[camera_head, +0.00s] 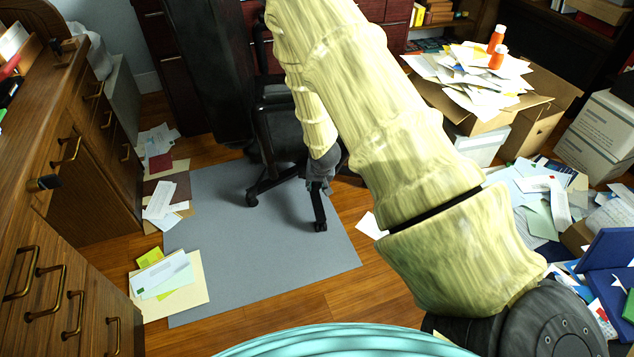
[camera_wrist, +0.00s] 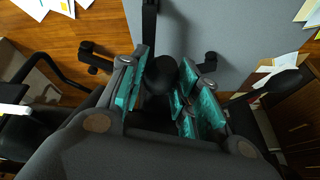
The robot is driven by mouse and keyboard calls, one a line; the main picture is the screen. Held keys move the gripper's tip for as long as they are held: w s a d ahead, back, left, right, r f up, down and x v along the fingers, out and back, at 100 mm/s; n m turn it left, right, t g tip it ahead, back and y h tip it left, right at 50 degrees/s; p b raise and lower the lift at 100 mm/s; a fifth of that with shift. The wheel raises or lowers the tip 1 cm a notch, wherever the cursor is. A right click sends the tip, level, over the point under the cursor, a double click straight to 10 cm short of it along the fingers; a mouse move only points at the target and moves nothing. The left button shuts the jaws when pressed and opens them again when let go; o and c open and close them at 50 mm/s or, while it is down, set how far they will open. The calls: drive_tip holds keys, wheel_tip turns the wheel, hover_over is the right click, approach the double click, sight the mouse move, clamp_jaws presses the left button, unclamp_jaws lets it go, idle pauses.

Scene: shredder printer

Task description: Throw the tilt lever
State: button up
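A black office chair (camera_head: 280,130) stands on a grey mat, partly hidden behind my arm in the head view. Its wheeled legs show below. I cannot make out the tilt lever in either view. My gripper (camera_head: 320,186) hangs in front of the chair's right side in the head view, small and partly hidden. In the wrist view my gripper (camera_wrist: 165,88) has its teal-padded fingers apart, with nothing visibly held. The dark hub of the chair base (camera_wrist: 160,73) shows between and beyond the fingers.
The grey mat (camera_head: 225,240) has bare room in front of the chair. Papers (camera_head: 165,275) lie by the wooden drawers (camera_head: 75,210) at left. An open cardboard box (camera_head: 545,85) heaped with papers and orange bottles (camera_head: 497,40) stands at right, with more papers on the floor.

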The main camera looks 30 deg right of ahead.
clamp_jaws()
wheel_tip(320, 180, down, 8)
drive_tip(key=t+h+b, duration=0.1)
drive_tip(key=t+b, duration=0.1)
drive_tip(key=b, duration=0.2)
drive_tip(key=shift+s+a+t+h+b, duration=0.2)
drive_tip(key=shift+s+t+h+b, duration=0.1)
drive_tip(key=shift+s+t, duration=0.1)
drive_tip(key=o, duration=0.6)
unclamp_jaws()
drive_tip(key=shift+f, duration=0.15)
drive_tip(key=shift+o, duration=0.2)
drive_tip(key=shift+r, duration=0.2)
drive_tip(key=v, duration=1.1)
drive_tip(key=shift+s+r, duration=0.2)
drive_tip(key=shift+r, duration=0.1)
